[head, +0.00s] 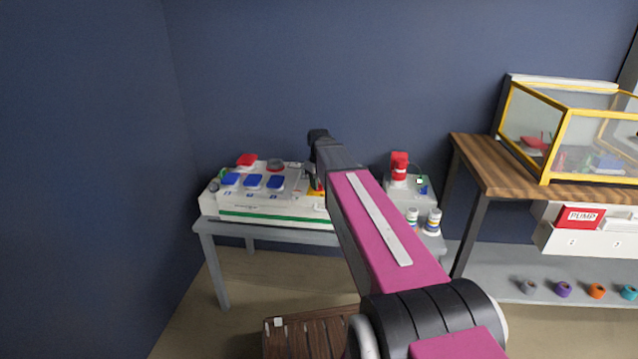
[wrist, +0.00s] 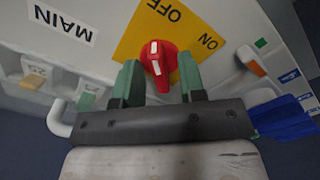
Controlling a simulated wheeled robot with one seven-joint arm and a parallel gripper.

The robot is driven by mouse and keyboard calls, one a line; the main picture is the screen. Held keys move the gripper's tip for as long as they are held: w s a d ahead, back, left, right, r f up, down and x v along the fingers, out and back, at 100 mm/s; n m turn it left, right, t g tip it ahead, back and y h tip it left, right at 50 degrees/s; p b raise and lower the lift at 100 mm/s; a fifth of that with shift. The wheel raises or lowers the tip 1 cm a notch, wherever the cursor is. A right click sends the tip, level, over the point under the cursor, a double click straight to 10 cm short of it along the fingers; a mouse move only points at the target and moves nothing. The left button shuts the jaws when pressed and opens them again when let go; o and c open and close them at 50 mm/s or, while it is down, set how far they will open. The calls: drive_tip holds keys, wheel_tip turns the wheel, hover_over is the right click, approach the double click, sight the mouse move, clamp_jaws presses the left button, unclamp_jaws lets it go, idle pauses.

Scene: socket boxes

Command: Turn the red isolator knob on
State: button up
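The red isolator knob (wrist: 158,64) sits on a yellow plate (wrist: 136,42) marked OFF and ON in the wrist view. Its white marks run nearly upright in the picture, with the upper one toward the OFF side. My gripper (wrist: 160,80) is open, with one green fingertip on each side of the knob. I cannot tell whether either fingertip touches it. In the head view, the white socket box (head: 270,211) stands on a grey table. A bit of the yellow plate shows there, and my arm hides most of the knob and gripper.
Blue and red covers (head: 254,182) fill the box top at left. A grey unit with a red plug (head: 399,165) and two small bottles (head: 433,221) stand right of my arm. A wooden table (head: 520,178) carries a yellow-framed case (head: 560,118) farther right.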

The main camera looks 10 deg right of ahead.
clamp_jaws()
drive_tip(key=shift+m, duration=0.4)
drive_tip(key=m, duration=0.6)
drive_tip(key=shift+m, duration=0.3)
drive_tip(key=m, duration=1)
drive_tip(key=shift+m, duration=0.4)
